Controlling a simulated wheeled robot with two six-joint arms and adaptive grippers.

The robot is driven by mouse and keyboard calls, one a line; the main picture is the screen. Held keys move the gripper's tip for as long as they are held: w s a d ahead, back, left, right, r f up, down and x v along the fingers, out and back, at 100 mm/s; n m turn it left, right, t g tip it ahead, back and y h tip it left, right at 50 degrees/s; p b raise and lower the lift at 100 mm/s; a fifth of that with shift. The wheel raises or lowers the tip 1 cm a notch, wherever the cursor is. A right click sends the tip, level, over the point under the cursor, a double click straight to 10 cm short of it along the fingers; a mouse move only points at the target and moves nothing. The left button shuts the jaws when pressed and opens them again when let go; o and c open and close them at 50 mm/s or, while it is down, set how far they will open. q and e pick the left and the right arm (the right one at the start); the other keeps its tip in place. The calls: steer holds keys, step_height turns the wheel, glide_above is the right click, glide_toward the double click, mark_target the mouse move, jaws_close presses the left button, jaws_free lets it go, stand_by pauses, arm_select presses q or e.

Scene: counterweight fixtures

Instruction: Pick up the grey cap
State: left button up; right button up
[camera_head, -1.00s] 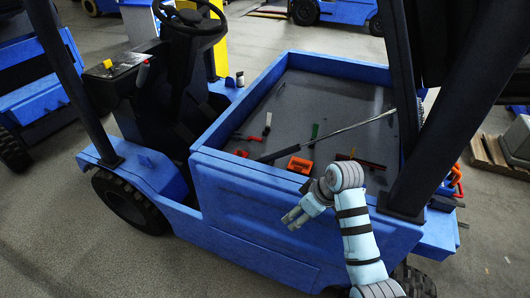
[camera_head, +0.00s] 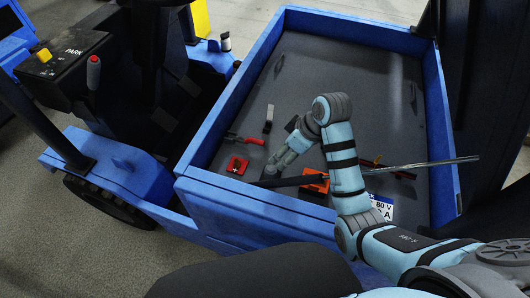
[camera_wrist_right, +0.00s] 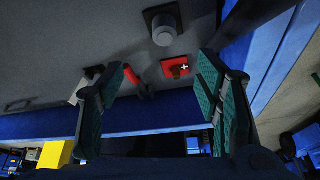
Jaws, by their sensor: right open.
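The grey cap (camera_wrist_right: 164,29) is a short round cylinder on a dark square base, lying on the truck bed near the top of the right wrist view. In the head view, a small grey shape at my right gripper's tips (camera_head: 271,170) seems to be the cap, partly hidden. My right gripper (camera_head: 280,162) is open and empty, reaching down over the bed. In the wrist view its two green-padded fingers (camera_wrist_right: 152,95) stand wide apart below the cap, with the cap beyond them. My left gripper does not show.
A red block with a white cross (camera_head: 236,166) lies beside the cap. The blue bed wall (camera_head: 270,209) borders this side.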

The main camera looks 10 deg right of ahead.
steer(key=b, duration=0.1)
glide_above(272, 170)
steer(key=s+d, duration=0.2)
step_height(272, 170, down, 6)
steer(key=shift+s+a+f, duration=0.4)
steer(key=shift+s+a, duration=0.05)
steer(key=shift+a, duration=0.05)
steer(key=shift+w+a+f+b, duration=0.15)
steer(key=shift+w+f+b, duration=0.2)
steer(key=shift+f, duration=0.3)
steer(key=w+f, duration=0.1)
steer(key=f, duration=0.1)
steer(key=w+f, duration=0.1)
steer(key=shift+w+a+f+b, duration=0.3)
steer(key=shift+w+f+b, duration=0.05)
steer(key=shift+f+b, duration=0.05)
steer(key=shift+w+f, duration=0.3)
steer(key=shift+f, duration=0.1)
steer(key=shift+s+r, duration=0.3)
steer(key=shift+s, duration=0.05)
steer(key=c, duration=0.3)
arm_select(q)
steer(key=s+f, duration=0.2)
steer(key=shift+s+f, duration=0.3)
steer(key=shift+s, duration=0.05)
arm_select(e)
steer(key=shift+s, duration=0.1)
steer(key=c, duration=0.5)
